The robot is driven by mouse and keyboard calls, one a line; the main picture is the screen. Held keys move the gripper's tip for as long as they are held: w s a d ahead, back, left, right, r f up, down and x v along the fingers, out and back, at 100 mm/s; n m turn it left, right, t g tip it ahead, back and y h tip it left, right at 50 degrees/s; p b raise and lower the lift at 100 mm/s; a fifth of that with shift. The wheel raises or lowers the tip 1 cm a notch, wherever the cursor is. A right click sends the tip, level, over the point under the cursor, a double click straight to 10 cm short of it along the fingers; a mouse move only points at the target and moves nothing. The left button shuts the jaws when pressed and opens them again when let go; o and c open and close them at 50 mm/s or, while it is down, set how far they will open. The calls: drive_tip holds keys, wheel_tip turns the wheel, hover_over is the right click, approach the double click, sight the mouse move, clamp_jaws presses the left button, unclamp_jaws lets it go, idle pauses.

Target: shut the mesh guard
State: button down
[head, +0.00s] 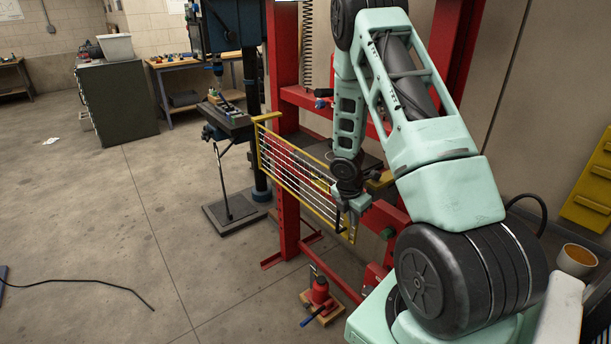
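The mesh guard (290,170) is a yellow-framed panel with pale bars, standing upright at the front of the red press frame (285,210). Its left end is by the left red post, and its right end reaches toward my arm. How far the guard stands open is hard to tell from here. My gripper (345,212) is at the guard's right end, close to a dark upright piece there. Its fingers are small and partly hidden, so I cannot tell whether they are apart or touching the guard.
A red jack (319,292) on a wooden block stands on the floor below. A drill press (235,125) stands behind to the left. A dark green cabinet (120,100) and benches are farther back. A black cable (90,282) lies on open floor at left.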

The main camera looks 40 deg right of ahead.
drive_tip(key=p+v, duration=0.2)
drive_tip(key=v, duration=1.5)
drive_tip(key=shift+r, duration=0.2)
drive_tip(key=shift+a, duration=0.15)
drive_tip(key=a+r+m+t+y, duration=0.1)
drive_tip(key=a+r+m, duration=0.1)
drive_tip(key=a, duration=1)
drive_tip(key=a+r+m, duration=0.2)
drive_tip(key=a, duration=1.1)
drive_tip(key=s+a+r+m+y+b, duration=0.1)
drive_tip(key=s+a+m, duration=0.4)
drive_tip(key=s+a, duration=1.1)
drive_tip(key=shift+s+a+r+g+y, duration=0.2)
drive_tip(key=shift+a+r+g+y, duration=0.35)
drive_tip(key=shift+r, duration=0.25)
drive_tip(key=shift+d, duration=0.1)
